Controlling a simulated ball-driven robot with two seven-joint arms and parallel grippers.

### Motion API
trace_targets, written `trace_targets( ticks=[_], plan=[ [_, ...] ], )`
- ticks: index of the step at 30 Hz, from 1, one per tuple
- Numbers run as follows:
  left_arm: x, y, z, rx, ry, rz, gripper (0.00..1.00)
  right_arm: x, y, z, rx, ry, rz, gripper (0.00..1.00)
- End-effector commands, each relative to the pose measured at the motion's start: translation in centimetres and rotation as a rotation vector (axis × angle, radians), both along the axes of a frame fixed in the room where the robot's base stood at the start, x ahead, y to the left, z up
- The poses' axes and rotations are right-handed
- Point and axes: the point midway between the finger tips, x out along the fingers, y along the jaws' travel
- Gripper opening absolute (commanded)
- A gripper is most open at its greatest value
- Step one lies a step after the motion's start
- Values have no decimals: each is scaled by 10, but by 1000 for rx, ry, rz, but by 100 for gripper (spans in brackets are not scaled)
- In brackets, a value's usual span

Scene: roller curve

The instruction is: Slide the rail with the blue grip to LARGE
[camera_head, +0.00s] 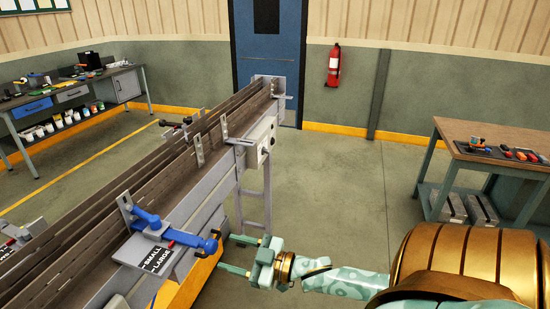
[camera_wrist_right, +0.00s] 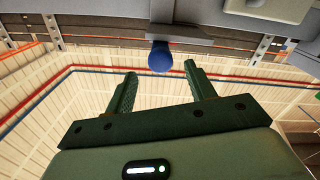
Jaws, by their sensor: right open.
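The blue grip (camera_head: 208,244) is the knob end of a blue clamp arm on the near side of the conveyor. The rail (camera_head: 128,212) is held by that bracket, beside a plate (camera_head: 150,253) reading SMALL and LARGE. My right gripper (camera_head: 233,254) is open and empty, just right of the blue grip and apart from it. In the right wrist view the blue grip (camera_wrist_right: 161,57) shows between and beyond the two fingertips (camera_wrist_right: 160,72). My left gripper is not in view.
The conveyor (camera_head: 190,235) runs from front left to the far middle, with a grey control box (camera_head: 262,143) on its side. A workbench with tools (camera_head: 500,153) stands at right. Another bench (camera_head: 75,90) is at left. The floor between conveyor and right bench is clear.

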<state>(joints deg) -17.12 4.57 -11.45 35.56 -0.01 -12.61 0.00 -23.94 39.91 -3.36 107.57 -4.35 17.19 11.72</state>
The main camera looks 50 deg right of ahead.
Motion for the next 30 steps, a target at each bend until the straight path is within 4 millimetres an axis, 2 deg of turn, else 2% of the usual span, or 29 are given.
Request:
trace_targets(
  ticks=[1, 6, 12, 18, 30],
  plan=[
    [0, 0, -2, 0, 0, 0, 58, -14, -5, -3, 0, 8, -1, 55],
    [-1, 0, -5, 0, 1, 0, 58, -55, -23, -3, 0, 6, -1, 55],
    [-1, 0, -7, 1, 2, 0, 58, -88, -37, -2, -1, 4, -1, 55],
    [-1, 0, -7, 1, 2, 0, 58, -99, -42, 0, -1, 0, 0, 55],
    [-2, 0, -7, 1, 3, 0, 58, -99, -42, 0, 0, 0, -1, 55]
  ],
)
